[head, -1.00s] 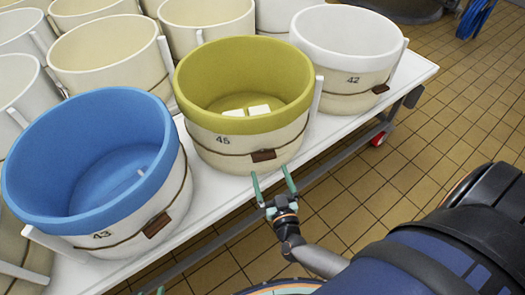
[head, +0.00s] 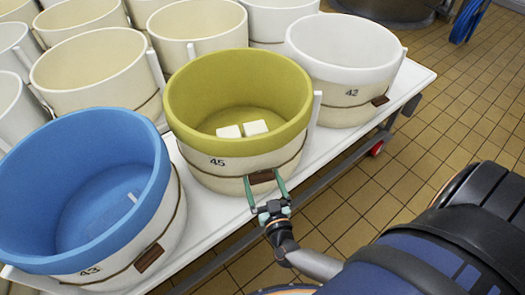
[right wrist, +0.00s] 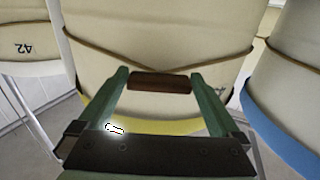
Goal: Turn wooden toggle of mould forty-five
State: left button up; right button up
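Mould forty-five (head: 212,180) is a cream tub with a yellow-green inside and rim, marked 45, on a white table. Its brown wooden toggle (head: 262,177) sits on a dark cord around the tub's front, lying roughly level; the toggle also shows in the right wrist view (right wrist: 160,82). My right gripper (head: 262,182) is open, its green fingers at either end of the toggle. In the right wrist view its fingertips (right wrist: 159,74) flank the toggle closely; I cannot tell whether they touch it. My left gripper is not in view.
The blue-lined mould 43 (head: 120,270) stands left of mould forty-five and the white mould 42 (head: 335,107) right, each with a toggle. More cream tubs fill the table (head: 415,78) behind.

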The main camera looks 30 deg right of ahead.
jog(key=c, duration=1)
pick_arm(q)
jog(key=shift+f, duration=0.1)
pick_arm(e)
jog(key=shift+o, duration=0.2)
